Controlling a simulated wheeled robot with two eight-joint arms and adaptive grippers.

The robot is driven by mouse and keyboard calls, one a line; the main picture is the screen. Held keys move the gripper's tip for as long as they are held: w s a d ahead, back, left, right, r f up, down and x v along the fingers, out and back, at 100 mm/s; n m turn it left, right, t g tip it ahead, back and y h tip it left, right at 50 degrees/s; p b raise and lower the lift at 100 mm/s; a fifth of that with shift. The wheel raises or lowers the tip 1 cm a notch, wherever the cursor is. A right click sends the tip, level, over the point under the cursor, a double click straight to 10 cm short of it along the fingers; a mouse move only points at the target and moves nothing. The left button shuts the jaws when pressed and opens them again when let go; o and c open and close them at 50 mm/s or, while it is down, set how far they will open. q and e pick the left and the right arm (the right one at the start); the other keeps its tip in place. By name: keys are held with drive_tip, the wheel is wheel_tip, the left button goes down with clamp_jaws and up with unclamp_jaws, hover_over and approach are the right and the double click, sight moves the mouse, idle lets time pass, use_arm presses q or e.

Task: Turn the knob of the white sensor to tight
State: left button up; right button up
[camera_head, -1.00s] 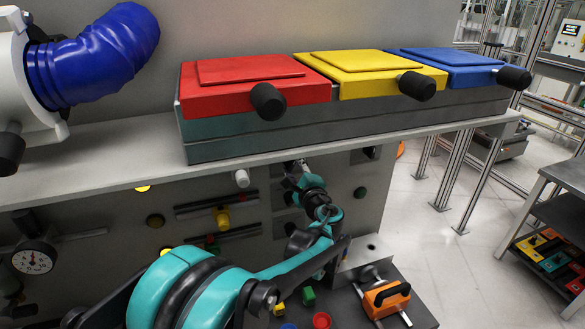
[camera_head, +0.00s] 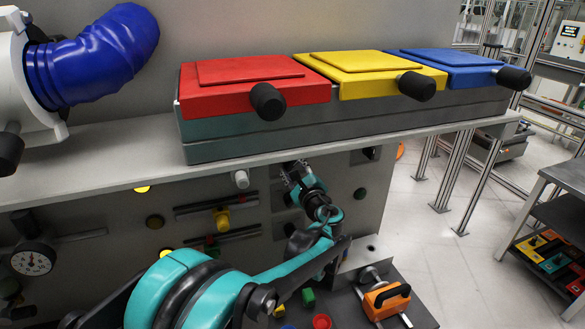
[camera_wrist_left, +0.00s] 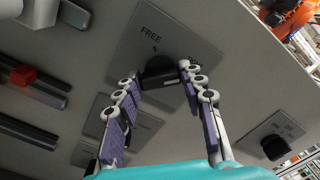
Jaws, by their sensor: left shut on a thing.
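A black knob (camera_wrist_left: 160,72) sits on a grey square plate (camera_wrist_left: 150,32) on the panel in the left wrist view. The plate reads FREE near the knob's upper left; a second label to its right is partly hidden by a finger. My left gripper (camera_wrist_left: 157,80) has its fingertips on both sides of the knob and is shut on it. In the head view my left gripper (camera_head: 293,172) is at the panel below the shelf and hides the knob. A small white cylinder (camera_head: 240,179), possibly the sensor, sticks out to its left. My right gripper is out of view.
A shelf edge (camera_head: 120,184) runs just above my left gripper, carrying red (camera_head: 230,95), yellow (camera_head: 345,62) and blue (camera_head: 455,57) lidded boxes. A gauge (camera_head: 32,260) and sliders (camera_head: 220,205) are to the left. An orange-handled part (camera_head: 385,300) lies below right.

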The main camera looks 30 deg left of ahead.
use_arm(q)
drive_tip(key=shift+f, duration=0.15)
drive_tip(key=o, duration=1.2)
drive_tip(key=shift+c, duration=0.2)
drive_tip(key=v, duration=1.2)
drive_tip(key=shift+d, duration=0.1)
